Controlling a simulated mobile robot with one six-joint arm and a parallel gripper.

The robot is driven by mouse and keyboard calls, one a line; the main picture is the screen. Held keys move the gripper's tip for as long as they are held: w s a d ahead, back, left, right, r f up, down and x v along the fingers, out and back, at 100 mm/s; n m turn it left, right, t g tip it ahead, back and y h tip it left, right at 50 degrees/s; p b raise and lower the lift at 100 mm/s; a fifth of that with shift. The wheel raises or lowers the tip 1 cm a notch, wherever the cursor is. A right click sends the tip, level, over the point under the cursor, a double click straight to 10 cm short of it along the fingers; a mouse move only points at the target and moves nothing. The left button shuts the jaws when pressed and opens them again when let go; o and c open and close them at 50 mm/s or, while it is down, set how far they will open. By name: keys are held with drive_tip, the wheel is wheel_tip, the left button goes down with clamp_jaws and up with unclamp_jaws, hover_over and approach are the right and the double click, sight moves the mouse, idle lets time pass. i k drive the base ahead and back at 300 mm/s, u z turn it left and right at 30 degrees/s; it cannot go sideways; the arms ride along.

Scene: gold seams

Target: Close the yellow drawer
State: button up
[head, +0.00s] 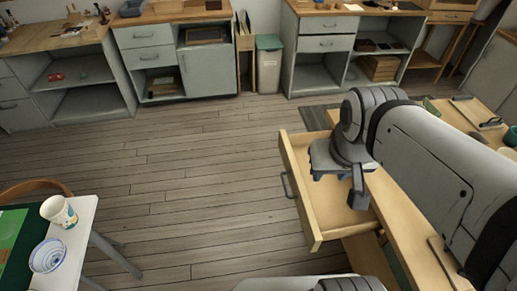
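The yellow drawer (302,190) is a pale yellow wooden box, pulled well out to the left from the wooden workbench (408,225) on the right. Its front panel faces left and carries a grey bar handle (287,185). The drawer's visible inside looks empty. My gripper (343,188) hangs over the open drawer, inside the outline of its walls, on the bench side of the front panel. One dark finger shows clearly; the other side is partly hidden by the gripper body. I cannot tell whether it touches the drawer. Nothing is visibly held.
A white table with a paper cup (59,211) and a patterned bowl (47,256) stands at lower left. Grey cabinets (145,60) and a bin (269,64) line the back. The wooden floor (190,170) left of the drawer is clear.

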sight(325, 213)
drive_tip(key=u, duration=0.15)
drive_tip(key=k, duration=0.85)
drive_tip(key=z, duration=0.15)
drive_tip(key=i, duration=0.85)
drive_tip(key=z, duration=0.25)
drive_tip(key=k, duration=1.1)
drive_tip(key=z, duration=0.25)
drive_tip(key=i, duration=0.5)
drive_tip(key=z, duration=0.25)
